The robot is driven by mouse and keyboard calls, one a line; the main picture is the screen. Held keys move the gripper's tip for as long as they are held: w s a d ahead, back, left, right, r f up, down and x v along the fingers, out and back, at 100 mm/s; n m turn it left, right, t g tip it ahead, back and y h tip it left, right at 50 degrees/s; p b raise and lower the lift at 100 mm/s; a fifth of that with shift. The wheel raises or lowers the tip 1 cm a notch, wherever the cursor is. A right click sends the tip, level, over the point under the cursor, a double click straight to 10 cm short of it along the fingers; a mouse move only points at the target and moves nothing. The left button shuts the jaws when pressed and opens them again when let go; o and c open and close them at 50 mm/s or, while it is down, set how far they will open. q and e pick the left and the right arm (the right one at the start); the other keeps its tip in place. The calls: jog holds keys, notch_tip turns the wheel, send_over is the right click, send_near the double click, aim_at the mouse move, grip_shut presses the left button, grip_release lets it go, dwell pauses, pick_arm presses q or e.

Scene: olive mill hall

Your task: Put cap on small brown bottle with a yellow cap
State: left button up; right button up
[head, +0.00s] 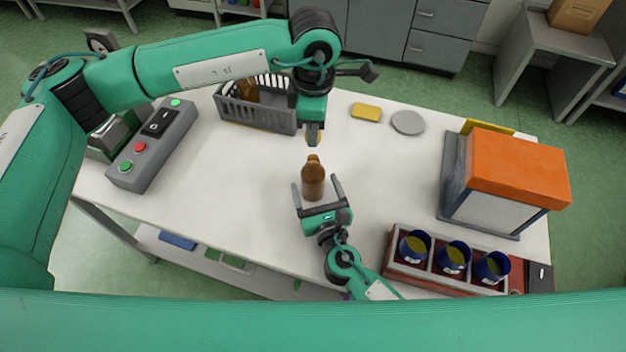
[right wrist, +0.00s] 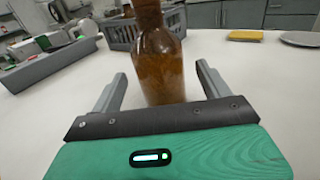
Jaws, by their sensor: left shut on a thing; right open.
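The small brown bottle (head: 313,180) stands upright on the white table, and it fills the middle of the right wrist view (right wrist: 158,65). My right gripper (head: 317,183) is open, with one finger on each side of the bottle and visible gaps in the wrist view. My left gripper (head: 313,136) points down above and behind the bottle in the head view. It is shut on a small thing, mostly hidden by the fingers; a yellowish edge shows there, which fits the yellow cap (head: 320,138). The bottle's neck shows no cap in the head view.
A grey basket (head: 258,115) holding a brown bottle stands behind. A control box (head: 150,150) is at left. A yellow block (head: 366,112) and grey disc (head: 408,122) lie behind right. An orange-topped machine (head: 515,165) and a crate of blue cups (head: 395,268) stand right.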

jog(key=shift+x, duration=1.2)
jog(key=shift+d, duration=0.1)
jog(key=shift+c, duration=0.5)
jog(key=c, duration=1.4)
pick_arm(q)
send_over(314, 159)
jog(key=shift+f, duration=2.45)
jog(key=shift+f, duration=0.9)
jog(key=shift+f, duration=0.55)
